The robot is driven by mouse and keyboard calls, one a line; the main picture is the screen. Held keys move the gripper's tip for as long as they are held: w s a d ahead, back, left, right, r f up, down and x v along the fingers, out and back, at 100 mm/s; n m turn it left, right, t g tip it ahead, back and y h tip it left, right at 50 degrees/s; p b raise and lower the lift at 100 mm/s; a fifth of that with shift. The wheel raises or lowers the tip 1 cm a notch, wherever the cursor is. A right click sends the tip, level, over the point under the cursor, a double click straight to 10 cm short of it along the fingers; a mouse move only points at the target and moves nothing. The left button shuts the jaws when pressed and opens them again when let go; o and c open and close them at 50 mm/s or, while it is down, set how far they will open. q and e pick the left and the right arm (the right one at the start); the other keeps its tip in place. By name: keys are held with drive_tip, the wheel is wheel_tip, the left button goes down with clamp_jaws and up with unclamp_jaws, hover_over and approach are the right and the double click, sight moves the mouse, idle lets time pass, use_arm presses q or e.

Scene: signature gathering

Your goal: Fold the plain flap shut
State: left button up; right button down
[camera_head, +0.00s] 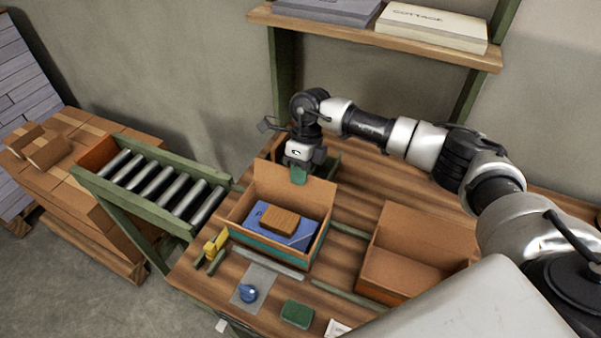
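An open cardboard box (316,247) with a teal band on its front stands on the wooden table. Its plain brown back flap (268,182) stands upright. Inside lie a blue flat item (274,224) and a brown block (280,220) on top of it. My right gripper (299,176) reaches down from behind to the top edge of the back flap, with a green fingertip in front of the flap. The rest of the fingers is hidden or too small to make out, so I cannot tell whether they grip the flap. My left gripper is out of view.
A second open box (407,270) stands at right, its interior empty where visible. A roller conveyor (163,184) is at left. Near the front lie a yellow-handled tool (215,243), a blue knob-like item (248,293) and a green pad (296,315). A shelf (345,31) hangs behind.

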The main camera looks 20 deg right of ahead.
sight(296, 194)
drive_tip(key=shift+s+a+t+h+b, duration=0.5)
drive_tip(key=shift+a+t+h+b, duration=0.1)
drive_tip(key=shift+t+h+b, duration=0.3)
drive_tip(key=shift+s+a+t+h+b, duration=0.2)
drive_tip(key=shift+t+h+b, duration=0.2)
drive_tip(key=shift+h+b, duration=0.15)
drive_tip(key=shift+s+a+t+h+b, duration=0.15)
drive_tip(key=shift+a+t+h+b, duration=0.05)
drive_tip(key=shift+t+h+b, duration=0.25)
drive_tip(key=shift+s+a+r+t+h+b, duration=0.15)
drive_tip(key=shift+t+h+b, duration=0.15)
drive_tip(key=shift+b, duration=0.2)
